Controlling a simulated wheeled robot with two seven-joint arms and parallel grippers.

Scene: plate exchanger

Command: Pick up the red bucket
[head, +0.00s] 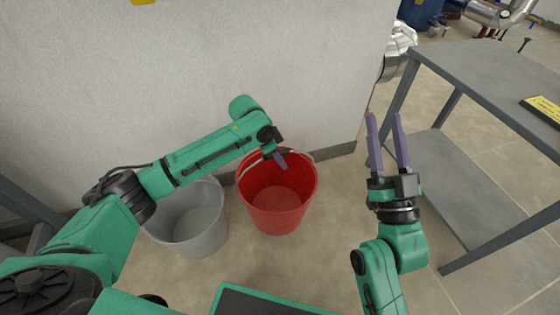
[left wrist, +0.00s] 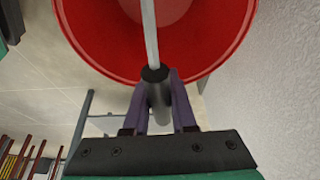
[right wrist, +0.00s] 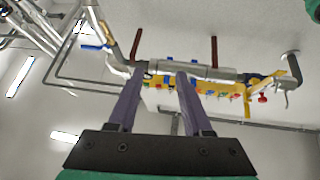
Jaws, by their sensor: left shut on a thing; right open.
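The red bucket (head: 277,200) stands upright between the grey wall and my base in the head view. Its rim and inside also show in the left wrist view (left wrist: 215,35). My left gripper (head: 278,158) is at the bucket's far rim. In the left wrist view my left gripper (left wrist: 158,95) is shut on the dark grip of the bucket's handle (left wrist: 150,35), and the handle wire runs across the opening. My right gripper (head: 386,122) is open and empty, raised to the right of the bucket. In the right wrist view its fingers (right wrist: 157,90) are apart with nothing between them.
A grey bucket (head: 188,225) stands just left of the red one. The wall (head: 300,60) is close behind both. A grey metal table (head: 490,75) with a lower shelf stands at the right. Some floor (head: 335,200) is clear between the red bucket and my right arm.

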